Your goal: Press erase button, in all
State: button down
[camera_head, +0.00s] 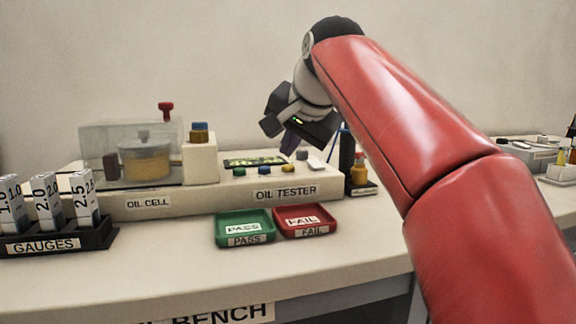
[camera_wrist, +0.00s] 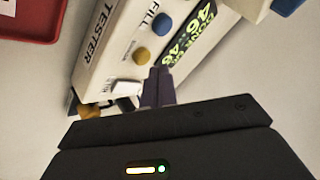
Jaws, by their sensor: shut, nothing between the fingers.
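The oil tester (camera_head: 285,192) is a long cream console with a lit green display (camera_head: 255,161) and several buttons along its front. In the wrist view a blue button (camera_wrist: 163,25) marked FILL, a yellow button (camera_wrist: 141,55) with small unreadable lettering and a white rocker-like piece (camera_wrist: 127,88) show beside the display (camera_wrist: 194,40). I cannot read an ERASE label. My gripper (camera_head: 281,135) is above the right part of the console, tilted down. Its dark fingers (camera_wrist: 157,77) are together and empty, appearing near the yellow button; contact is not visible. The fingers and gripper body hide part of the panel.
A green PASS tray (camera_head: 244,226) and a red FAIL tray (camera_head: 304,220) lie in front of the console. The glass-covered oil cell (camera_head: 130,150) and gauges rack (camera_head: 45,240) stand left. Small bottles (camera_head: 360,172) stand right of the console. The front bench strip is clear.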

aim_at(290, 170)
jog(key=shift+f, duration=0.45)
jog(key=shift+f+b, duration=0.5)
jog(key=shift+b, duration=0.1)
dwell(0.6)
jog(key=shift+r, duration=0.1)
jog(key=shift+r+p, duration=0.85)
jog(key=shift+p, duration=0.15)
jog(key=shift+r, duration=0.1)
notch_tip(290, 170, up, 5)
jog(key=p, duration=0.5)
